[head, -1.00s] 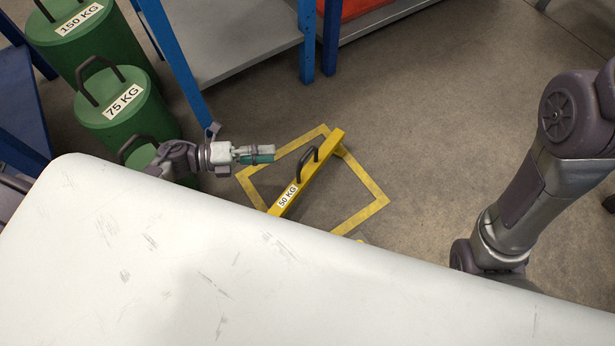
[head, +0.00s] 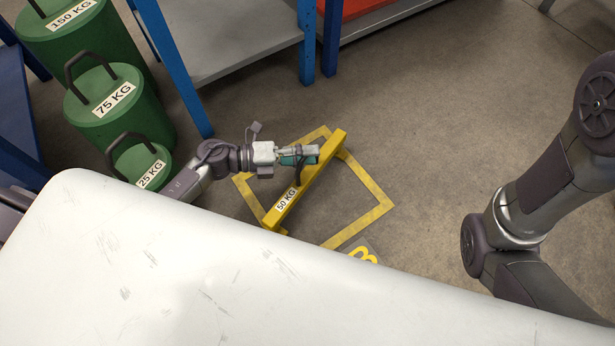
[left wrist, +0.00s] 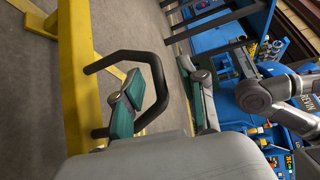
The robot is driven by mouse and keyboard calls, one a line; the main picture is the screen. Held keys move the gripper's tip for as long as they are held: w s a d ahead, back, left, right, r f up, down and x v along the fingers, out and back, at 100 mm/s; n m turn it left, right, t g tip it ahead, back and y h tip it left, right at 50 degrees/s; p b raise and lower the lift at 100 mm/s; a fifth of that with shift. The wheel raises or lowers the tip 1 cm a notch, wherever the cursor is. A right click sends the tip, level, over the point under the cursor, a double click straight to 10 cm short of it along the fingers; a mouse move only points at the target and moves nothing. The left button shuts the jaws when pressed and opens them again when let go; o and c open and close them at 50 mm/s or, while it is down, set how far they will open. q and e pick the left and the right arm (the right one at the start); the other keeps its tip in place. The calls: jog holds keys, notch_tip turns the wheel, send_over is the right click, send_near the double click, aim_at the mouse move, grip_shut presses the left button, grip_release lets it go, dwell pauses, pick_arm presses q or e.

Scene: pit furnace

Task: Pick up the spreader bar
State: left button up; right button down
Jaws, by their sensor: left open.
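The spreader bar (head: 333,146) is yellow with a 50 KG label. It lies on the floor across a yellow taped square, and its black loop handle (left wrist: 157,68) stands up from it. My left gripper (head: 304,155) is open at the handle, above the bar, and partly hides the handle in the head view. In the left wrist view, one green-padded finger of my left gripper (left wrist: 160,84) is inside the handle loop. The other is outside, so the grip part lies between them. I cannot tell whether they touch it. My right gripper is out of view.
A white surface (head: 190,270) fills the near side of the head view. Several green weights, including the 75 KG one (head: 118,108), stand left of my left arm. A blue-legged shelf (head: 230,45) stands behind. The floor right of the taped square (head: 375,211) is clear.

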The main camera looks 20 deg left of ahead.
pick_arm(q)
grip_shut()
jog(key=shift+r, duration=0.15)
dwell(0.4)
